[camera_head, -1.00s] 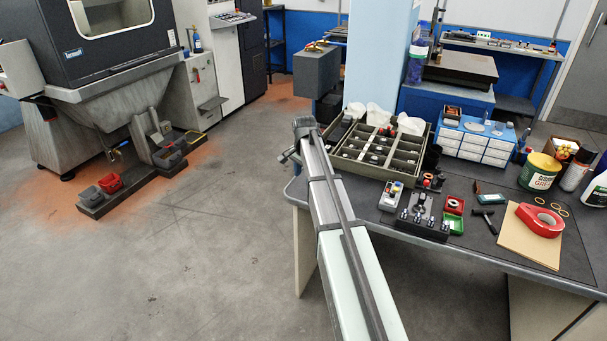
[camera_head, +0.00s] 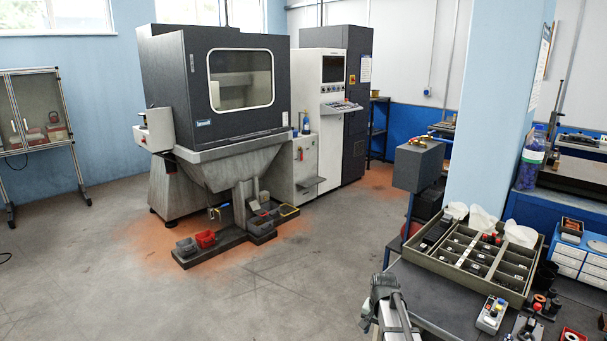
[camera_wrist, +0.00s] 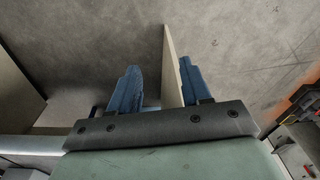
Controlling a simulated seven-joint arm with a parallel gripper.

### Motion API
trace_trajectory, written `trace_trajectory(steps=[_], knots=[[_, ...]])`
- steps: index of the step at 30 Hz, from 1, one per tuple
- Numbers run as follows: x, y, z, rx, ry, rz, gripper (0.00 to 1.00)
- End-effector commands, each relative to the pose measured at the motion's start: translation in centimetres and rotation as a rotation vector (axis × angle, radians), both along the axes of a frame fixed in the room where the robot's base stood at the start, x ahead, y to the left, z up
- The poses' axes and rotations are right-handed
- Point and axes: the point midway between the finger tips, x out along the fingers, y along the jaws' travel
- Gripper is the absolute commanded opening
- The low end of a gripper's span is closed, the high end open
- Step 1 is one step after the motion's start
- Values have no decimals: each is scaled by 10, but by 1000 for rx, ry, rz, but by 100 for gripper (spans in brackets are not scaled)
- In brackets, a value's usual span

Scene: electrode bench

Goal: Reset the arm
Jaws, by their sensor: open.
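My gripper (camera_wrist: 158,68) shows in the wrist view with its two blue fingers apart. A thin beige panel (camera_wrist: 174,65) shows between the fingers, close to the right one; I cannot tell its distance, and it does not look gripped. Grey floor lies beyond. In the head view the dark end of my arm (camera_head: 381,291) is at the bottom, by the left edge of the bench (camera_head: 425,300). The fingers cannot be made out there.
An olive divided tray (camera_head: 470,285) with small parts stands on the bench, and a control box with buttons (camera_head: 491,314) is in front of it. A large grey machine (camera_head: 170,80) stands at the back left. The floor (camera_head: 200,305) left of the bench is clear.

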Motion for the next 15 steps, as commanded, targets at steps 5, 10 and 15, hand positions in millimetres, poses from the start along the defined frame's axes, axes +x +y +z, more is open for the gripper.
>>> trace_trajectory(steps=[5,10,15], knots=[[-78,32,-48,-8,34,234,48],[-133,52,-77,-11,57,424,48],[-182,66,-98,-12,78,585,48]])
